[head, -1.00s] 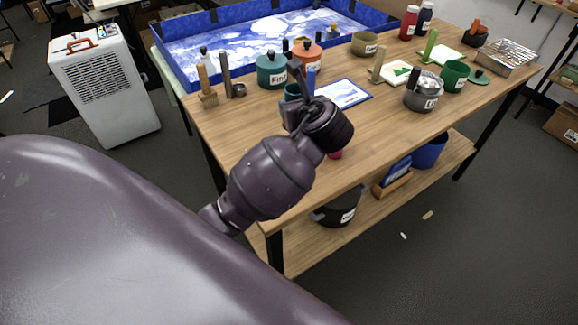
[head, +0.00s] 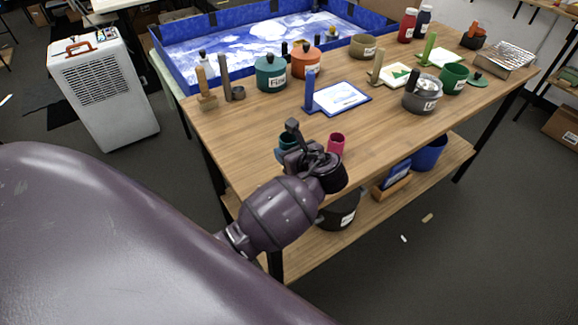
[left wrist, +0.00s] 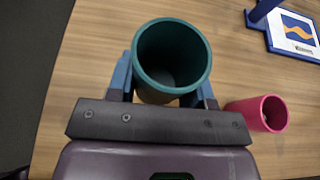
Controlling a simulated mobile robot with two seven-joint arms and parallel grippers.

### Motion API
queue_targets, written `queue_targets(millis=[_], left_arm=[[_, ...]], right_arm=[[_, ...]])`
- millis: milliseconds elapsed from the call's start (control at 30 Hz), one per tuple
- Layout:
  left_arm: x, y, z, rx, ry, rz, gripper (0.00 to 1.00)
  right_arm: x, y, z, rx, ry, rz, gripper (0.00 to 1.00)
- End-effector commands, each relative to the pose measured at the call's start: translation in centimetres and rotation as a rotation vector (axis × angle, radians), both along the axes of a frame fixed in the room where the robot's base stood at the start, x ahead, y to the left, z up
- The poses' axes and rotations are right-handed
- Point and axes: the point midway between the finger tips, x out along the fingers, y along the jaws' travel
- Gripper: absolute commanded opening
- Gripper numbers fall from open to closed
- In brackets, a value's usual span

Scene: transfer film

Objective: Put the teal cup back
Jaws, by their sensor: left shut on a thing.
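The teal cup (left wrist: 171,38) is in the left wrist view, its open mouth facing the camera. My left gripper (left wrist: 165,90) is shut on it, with a blue finger on either side. In the head view the teal cup (head: 288,141) is mostly hidden behind my left gripper (head: 300,150), near the table's front edge. I cannot tell whether the teal cup touches the table. My right gripper is not in view.
A blue-framed board (head: 341,97) with a blue upright lies behind the cups. A teal pot (head: 270,75), an orange pot (head: 306,63) and a grey pot (head: 421,98) stand farther back. The wooden table (head: 255,122) is bare left of the cups.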

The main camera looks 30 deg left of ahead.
Motion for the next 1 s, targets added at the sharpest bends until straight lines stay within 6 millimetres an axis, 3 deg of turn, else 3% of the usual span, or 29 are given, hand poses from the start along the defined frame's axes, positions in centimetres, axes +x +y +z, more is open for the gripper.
queue_targets(millis=[500,1000], left_arm=[[0.0,0.0,-5.3,0.001,0.002,0.0,0.23],[0.0,0.0,-6.0,0.001,0.0,0.0,0.23]], right_arm=[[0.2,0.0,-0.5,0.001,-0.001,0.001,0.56],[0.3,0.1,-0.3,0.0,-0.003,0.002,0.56]])
